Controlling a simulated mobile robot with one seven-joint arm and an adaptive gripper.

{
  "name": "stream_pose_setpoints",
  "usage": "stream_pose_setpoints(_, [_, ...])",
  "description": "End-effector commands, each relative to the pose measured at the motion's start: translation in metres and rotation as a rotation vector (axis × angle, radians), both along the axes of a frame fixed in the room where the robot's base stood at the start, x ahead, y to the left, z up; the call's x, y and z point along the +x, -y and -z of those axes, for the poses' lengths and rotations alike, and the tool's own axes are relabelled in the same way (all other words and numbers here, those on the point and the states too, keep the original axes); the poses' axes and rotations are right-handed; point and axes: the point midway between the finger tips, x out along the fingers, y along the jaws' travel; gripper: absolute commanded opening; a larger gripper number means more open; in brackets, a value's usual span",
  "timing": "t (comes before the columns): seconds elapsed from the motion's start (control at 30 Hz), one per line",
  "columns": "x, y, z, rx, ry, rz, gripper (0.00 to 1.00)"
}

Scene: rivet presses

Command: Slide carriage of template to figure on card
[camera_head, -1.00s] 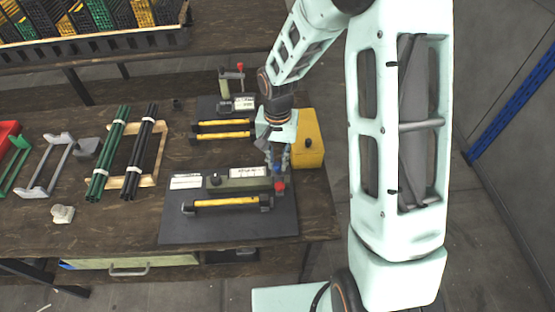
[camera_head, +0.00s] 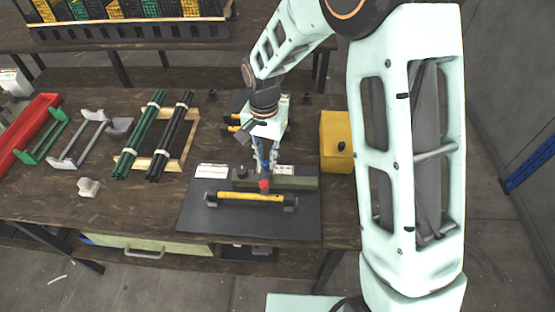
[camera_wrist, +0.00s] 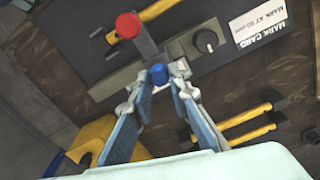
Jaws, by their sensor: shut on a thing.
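The template is a grey-green rail (camera_head: 302,183) on a dark base plate (camera_head: 250,226), with a black knob (camera_head: 241,173) near its left end. The carriage, with a red knob (camera_head: 264,185), sits on the rail a little right of the black knob. My gripper (camera_head: 265,165) is over the carriage. In the wrist view my gripper (camera_wrist: 157,80) is shut on the carriage's blue-topped part (camera_wrist: 158,73). The white card (camera_head: 212,171) lies left of the rail.
A yellow bar with black ends (camera_head: 250,196) lies in front of the rail. A yellow box (camera_head: 336,142) stands behind right. Green and black rods (camera_head: 172,135) lie on a wooden frame to the left. More yellow bars are behind my gripper.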

Motion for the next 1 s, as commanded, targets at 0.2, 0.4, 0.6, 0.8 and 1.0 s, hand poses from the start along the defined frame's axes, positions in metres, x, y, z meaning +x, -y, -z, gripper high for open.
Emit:
stream_pose_setpoints(0.2, [0.001,-0.001,-0.001,0.001,0.003,0.001,0.0])
stream_pose_setpoints(0.4, [0.001,0.0,-0.001,0.0,0.002,0.001,0.34])
stream_pose_setpoints(0.6, [0.001,0.0,0.0,0.0,0.001,0.001,0.34])
stream_pose_setpoints(0.8, [0.001,0.0,-0.011,0.0,0.003,0.0,0.34])
stream_pose_setpoints(1.0, [0.002,0.0,-0.05,0.002,0.007,0.002,0.34])
